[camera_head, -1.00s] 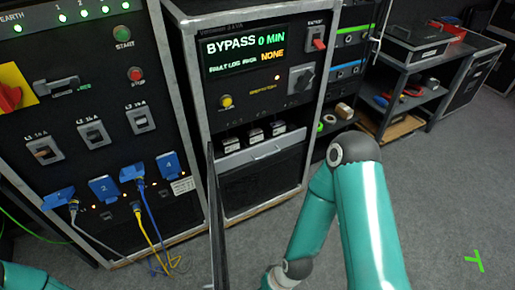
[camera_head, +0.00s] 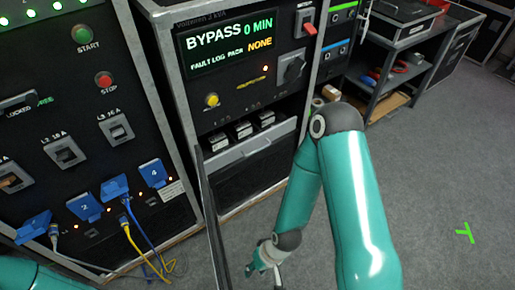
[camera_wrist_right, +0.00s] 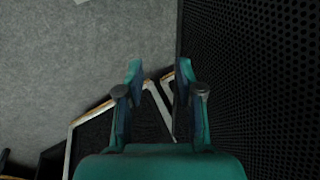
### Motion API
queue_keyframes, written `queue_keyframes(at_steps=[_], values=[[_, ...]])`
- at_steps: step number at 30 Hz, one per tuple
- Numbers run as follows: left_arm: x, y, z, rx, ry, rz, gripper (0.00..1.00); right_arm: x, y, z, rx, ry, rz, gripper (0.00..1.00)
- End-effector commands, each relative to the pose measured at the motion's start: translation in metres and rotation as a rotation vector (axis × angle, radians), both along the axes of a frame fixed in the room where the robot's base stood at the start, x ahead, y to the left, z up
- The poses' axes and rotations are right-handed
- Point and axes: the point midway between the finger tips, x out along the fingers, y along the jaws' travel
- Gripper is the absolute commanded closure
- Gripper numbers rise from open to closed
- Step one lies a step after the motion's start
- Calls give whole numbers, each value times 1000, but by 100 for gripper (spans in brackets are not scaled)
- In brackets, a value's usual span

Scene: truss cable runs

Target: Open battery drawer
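The battery drawer (camera_head: 248,149) is in the middle rack, below the BYPASS display; I take it to be the grey-edged front with several dark battery blocks (camera_head: 242,131) showing behind it. I cannot tell how far out it is. My right gripper (camera_head: 260,262) is low in front of this rack, below the drawer, and is partly hidden by its own arm. In the right wrist view, the right gripper (camera_wrist_right: 160,75) has its fingers apart with nothing between them. My left gripper is out of view; only teal arm shows at lower left.
A dark panel (camera_head: 214,215) stands edge-on in front of the rack's left side, close to my right gripper. The left rack carries blue plugs (camera_head: 115,189) and loose cables (camera_head: 133,246). A shelf cart (camera_head: 385,75) stands at back right.

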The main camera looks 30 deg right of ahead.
Motion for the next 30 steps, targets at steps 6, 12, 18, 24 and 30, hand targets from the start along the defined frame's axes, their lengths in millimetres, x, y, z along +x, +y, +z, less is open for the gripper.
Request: queue_keyframes(at_steps=[6, 12, 18, 24, 30], values=[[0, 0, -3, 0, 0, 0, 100, 3, -1, -3, -1, -13, 7, 64], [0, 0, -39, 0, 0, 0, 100, 54, -16, -35, -29, -221, 132, 64], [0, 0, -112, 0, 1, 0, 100, 163, -78, -75, -234, -696, 457, 64], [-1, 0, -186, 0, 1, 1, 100, 254, -169, -75, -695, -1132, 869, 64], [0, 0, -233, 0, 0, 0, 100, 289, -235, -52, -1159, -1314, 1196, 64]])
